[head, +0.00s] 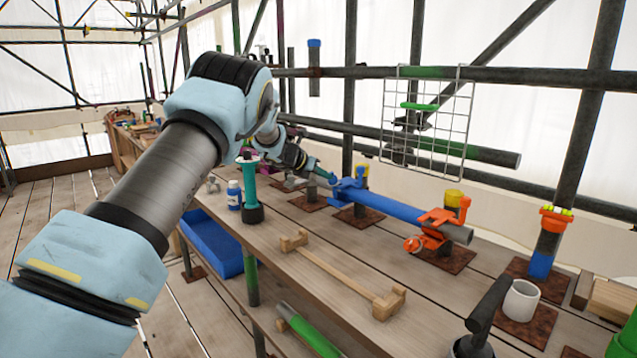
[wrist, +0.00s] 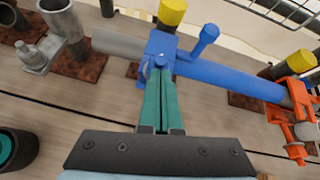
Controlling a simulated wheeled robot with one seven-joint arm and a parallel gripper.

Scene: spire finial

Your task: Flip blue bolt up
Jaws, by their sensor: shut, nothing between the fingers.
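A blue coupler (head: 346,187) sits around a tube near the left end of its blue-painted length. In the wrist view the coupler (wrist: 161,48) is just beyond my fingertips. A blue bolt with a round head (wrist: 206,38) sticks out from the coupler's right side, tilted up and right. A smaller blue knob shows right at my fingertips. My gripper (wrist: 160,72) has teal fingers pressed together, empty, with the tips at or very near the coupler's front face; contact cannot be told. In the head view my gripper (head: 326,177) reaches the coupler from the left.
An orange coupler (head: 437,228) is clamped on the same tube further right. Yellow-capped posts (head: 453,198) stand behind it. A grey fitting (wrist: 45,52) stands at the left. A teal-and-black stand (head: 250,190) and a wooden handle (head: 335,275) occupy the bench's front. A wire grid (head: 440,125) hangs above.

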